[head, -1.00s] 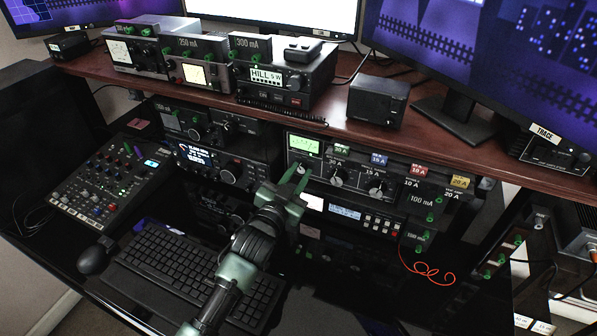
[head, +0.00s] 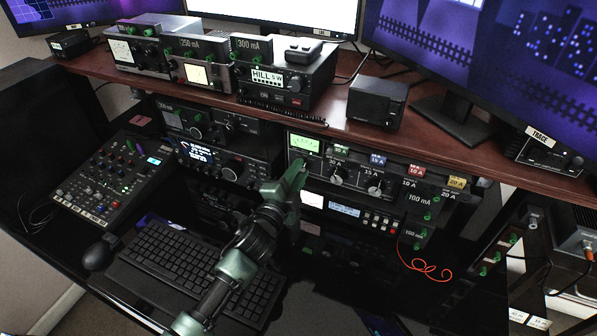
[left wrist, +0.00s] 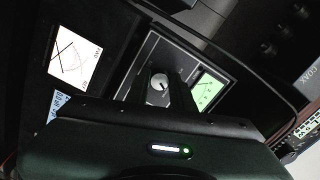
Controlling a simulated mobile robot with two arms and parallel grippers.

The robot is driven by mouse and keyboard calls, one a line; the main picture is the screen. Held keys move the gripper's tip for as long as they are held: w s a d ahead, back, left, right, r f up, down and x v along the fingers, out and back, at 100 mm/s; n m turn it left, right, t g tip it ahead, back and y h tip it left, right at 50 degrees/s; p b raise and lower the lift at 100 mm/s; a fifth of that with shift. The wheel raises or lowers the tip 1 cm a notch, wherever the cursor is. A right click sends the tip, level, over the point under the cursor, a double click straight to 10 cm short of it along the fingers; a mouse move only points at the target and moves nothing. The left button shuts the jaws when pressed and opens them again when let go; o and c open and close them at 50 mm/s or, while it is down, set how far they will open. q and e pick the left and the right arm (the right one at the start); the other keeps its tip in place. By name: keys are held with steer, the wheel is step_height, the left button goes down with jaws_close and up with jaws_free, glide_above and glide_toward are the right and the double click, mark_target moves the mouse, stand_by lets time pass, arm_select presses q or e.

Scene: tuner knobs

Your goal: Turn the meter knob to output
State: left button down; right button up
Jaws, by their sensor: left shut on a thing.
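The tuner has a lit green meter (head: 306,143), with two large black knobs, a left one (head: 338,175) and a right one (head: 374,186), to its right. My left gripper (head: 299,168) is at the panel just below the meter and is shut on the meter knob, which its fingers hide in the head view. In the left wrist view the knob (left wrist: 160,83) shows a pale round face with a dark pointer mark, between the dark fingers. The green meter (left wrist: 208,91) is beside it there. The small print around the knob is too small to read. My right gripper is not in view.
A radio with a lit display (head: 197,151) stands left of the tuner. A keyboard (head: 190,270), a mouse (head: 99,254) and a mixer (head: 112,180) lie on the desk. The wooden shelf (head: 330,122) runs above the tuner. A red coiled wire (head: 430,270) hangs at the right.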

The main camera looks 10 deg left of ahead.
arm_select(q)
steer(key=shift+m, duration=1.2)
steer(key=c, duration=1.2)
jaws_free()
steer(key=s+a, duration=0.1)
steer(key=s, duration=0.6)
steer(key=shift+s+a+b, duration=0.2)
steer(key=shift+s+b, duration=0.2)
steer(key=shift+b, duration=0.05)
